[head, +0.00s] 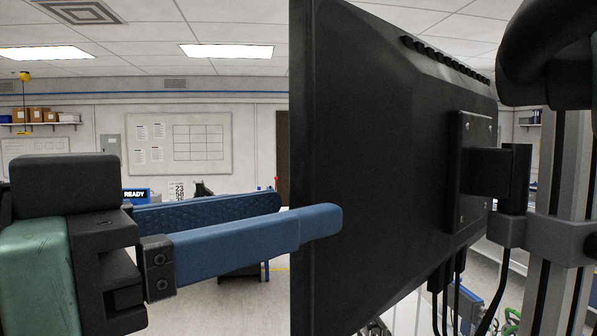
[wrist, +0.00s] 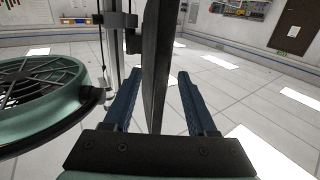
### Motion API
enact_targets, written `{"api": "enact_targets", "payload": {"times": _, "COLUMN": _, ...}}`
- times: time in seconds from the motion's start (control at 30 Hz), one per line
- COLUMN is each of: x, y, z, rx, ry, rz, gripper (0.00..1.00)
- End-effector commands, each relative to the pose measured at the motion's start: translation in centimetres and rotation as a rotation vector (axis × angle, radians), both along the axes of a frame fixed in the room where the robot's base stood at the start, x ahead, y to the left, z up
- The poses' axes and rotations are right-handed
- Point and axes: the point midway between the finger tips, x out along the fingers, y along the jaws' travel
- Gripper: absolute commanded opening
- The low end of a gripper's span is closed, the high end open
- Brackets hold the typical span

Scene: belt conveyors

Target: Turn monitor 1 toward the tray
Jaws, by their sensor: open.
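A monitor (head: 390,150) fills the right half of the head view, its black back toward the camera. A bracket (head: 490,172) joins its back to a grey post (head: 560,225). My gripper (head: 308,210) reaches in from the left with its blue fingers open. The near finger overlaps the monitor's back at its left edge; the far finger passes behind that edge. In the wrist view, the monitor (wrist: 157,50) stands edge-on between the fingers of my gripper (wrist: 158,75), with gaps on both sides. The monitor's screen face is hidden. I see no tray.
Cables (head: 458,290) hang below the monitor near the post. A thick black curved part (head: 535,45) is at the upper right. Open tiled floor (wrist: 245,95) lies to the right in the wrist view, with a door (wrist: 298,28) far back.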

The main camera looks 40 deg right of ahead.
Motion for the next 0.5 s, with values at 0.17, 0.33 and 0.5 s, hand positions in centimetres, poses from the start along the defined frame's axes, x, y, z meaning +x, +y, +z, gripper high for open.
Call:
{"api": "enact_targets", "payload": {"times": 0.17, "x": 0.1, "y": -3.7, "z": 0.4, "rx": 0.000, "ry": 0.002, "rz": -0.003, "gripper": 0.57}}
{"api": "enact_targets", "payload": {"times": 0.33, "x": 0.2, "y": -5.9, "z": 0.2, "rx": -0.001, "ry": 0.001, "rz": -0.001, "gripper": 0.57}}
{"api": "enact_targets", "payload": {"times": 0.5, "x": 0.2, "y": -6.7, "z": 0.1, "rx": -0.001, "ry": -0.001, "rz": 0.002, "gripper": 0.57}}
